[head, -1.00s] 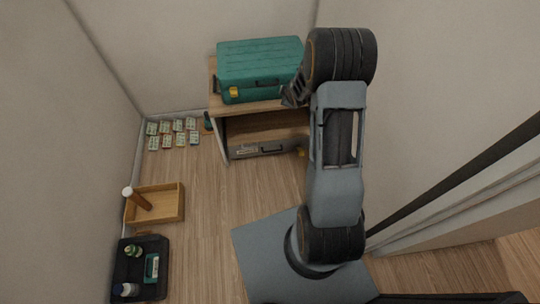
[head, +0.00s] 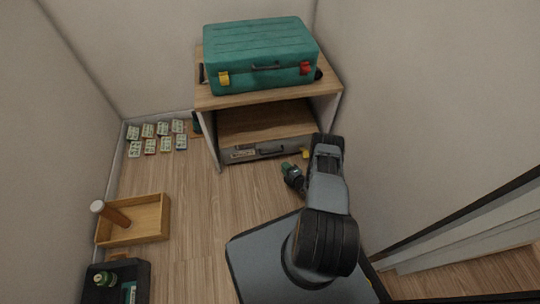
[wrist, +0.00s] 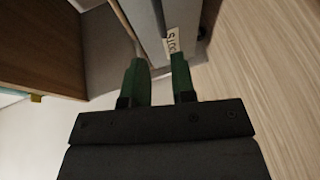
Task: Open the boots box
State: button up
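The boots box is a grey case (head: 268,150) in the low compartment of the wooden shelf unit. Its front has a pale label (head: 243,154), a dark handle and a yellow latch (head: 305,155) at the right. In the wrist view the label (wrist: 172,42) is upside down and partly readable, on the grey front. My gripper (head: 288,168) is low over the floor in front of the box's right part. In the wrist view its green fingers (wrist: 160,82) are apart with nothing between them, close to the box front. Whether they touch it cannot be told.
A teal case (head: 262,55) with a yellow and a red latch stands on the shelf unit's top (head: 222,101). Several small cards (head: 150,146) lie on the floor at left. A wooden tray (head: 150,207) and a black tray (head: 140,278) stand at left. The middle floor is clear.

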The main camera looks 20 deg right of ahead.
aim_at(271, 153)
jog(key=shift+b+x, duration=2.55)
jog(key=shift+x, duration=3.8)
jog(key=shift+c, duration=0.5)
grip_shut()
